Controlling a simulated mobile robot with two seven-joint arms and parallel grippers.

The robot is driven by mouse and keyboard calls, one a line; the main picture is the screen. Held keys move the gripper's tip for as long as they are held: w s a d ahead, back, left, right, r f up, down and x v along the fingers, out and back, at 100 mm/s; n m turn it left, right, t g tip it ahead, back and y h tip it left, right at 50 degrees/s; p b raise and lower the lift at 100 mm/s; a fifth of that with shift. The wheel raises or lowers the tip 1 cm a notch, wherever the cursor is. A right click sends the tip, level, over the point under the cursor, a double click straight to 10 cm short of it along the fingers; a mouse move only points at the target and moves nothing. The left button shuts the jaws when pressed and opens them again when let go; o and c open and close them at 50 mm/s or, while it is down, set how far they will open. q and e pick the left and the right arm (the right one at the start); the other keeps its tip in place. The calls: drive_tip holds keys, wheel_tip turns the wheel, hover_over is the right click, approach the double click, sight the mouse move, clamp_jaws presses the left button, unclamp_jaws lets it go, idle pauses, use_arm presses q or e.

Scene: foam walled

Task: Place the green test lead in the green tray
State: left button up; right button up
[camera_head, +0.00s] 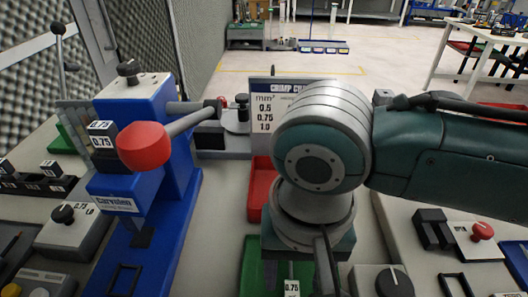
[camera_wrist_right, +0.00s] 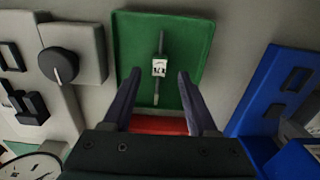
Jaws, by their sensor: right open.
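The green tray (camera_wrist_right: 185,28) lies below my right gripper in the right wrist view, and its left part shows in the head view (camera_head: 252,268). A thin dark grey lead (camera_wrist_right: 162,42) with a white label lies in the tray, running along its length; its colour does not show clearly as green. My right gripper (camera_wrist_right: 156,86) is open above the tray. Its two fingers are apart, on either side of the lead's near end, with nothing held between them. In the head view my right wrist hides much of the tray. My left gripper is not in view.
A red tray (camera_head: 257,197) adjoins the green one. A blue crimp press (camera_head: 150,150) with a red-knobbed lever (camera_head: 145,146) stands to the left. A sign (camera_head: 264,115) stands behind. Grey boxes with a knob (camera_head: 380,280) and a red button (camera_head: 482,231) are at right.

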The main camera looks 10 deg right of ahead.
sight(292, 295)
wheel_tip(292, 295, up, 8)
drive_tip(key=p, duration=0.1)
drive_tip(key=s+a+n+t+y, duration=0.1)
drive_tip(key=s+a+n+y, duration=0.2)
drive_tip(key=s+a, duration=0.15)
drive_tip(key=s+d+n+t+h, duration=0.1)
drive_tip(key=s+d, duration=0.2)
drive_tip(key=d, duration=0.4)
drive_tip(key=s+d+n+t+h, duration=0.1)
drive_tip(key=s+d+t+h, duration=0.15)
drive_tip(key=d, duration=0.45)
wheel_tip(292, 295, up, 39)
drive_tip(key=p, duration=3.9)
drive_tip(key=shift+s+g+y, duration=0.35)
drive_tip(key=shift+g, duration=0.1)
